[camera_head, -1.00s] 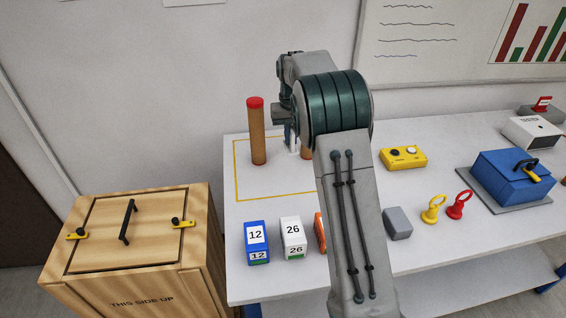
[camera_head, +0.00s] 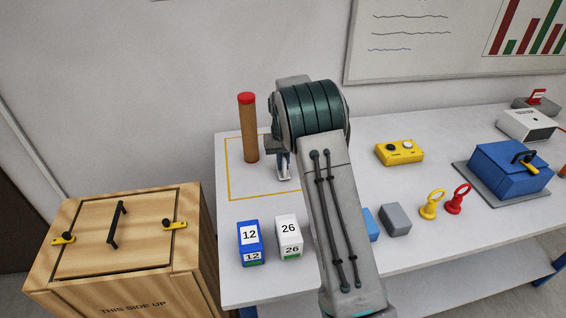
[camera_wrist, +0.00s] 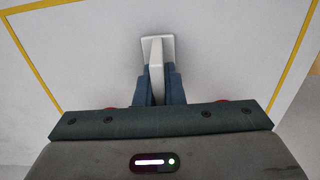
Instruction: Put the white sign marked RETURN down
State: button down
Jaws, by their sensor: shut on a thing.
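A white sign (camera_wrist: 157,58) is between the blue fingers of my gripper (camera_wrist: 159,88) in the wrist view, seen nearly edge-on with a flat base at its far end. My gripper is shut on it. In the head view the white sign (camera_head: 285,173) shows small below my gripper (camera_head: 282,152), over the yellow-outlined area (camera_head: 234,193) of the table. No RETURN lettering is visible. I cannot tell whether its base touches the table.
A brown post with a red top (camera_head: 249,130) stands left of my gripper. Blue box 12 (camera_head: 250,243) and white box 26 (camera_head: 288,237) stand at the front. A yellow control box (camera_head: 399,152), a grey block (camera_head: 395,219) and a blue case (camera_head: 510,168) lie right. A wooden crate (camera_head: 135,290) stands left.

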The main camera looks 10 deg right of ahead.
jog(key=shift+f, duration=0.25)
jog(key=shift+f, duration=0.2)
jog(key=c, duration=1.5)
grip_release()
jog(key=shift+c, duration=0.2)
jog(key=shift+r, duration=0.2)
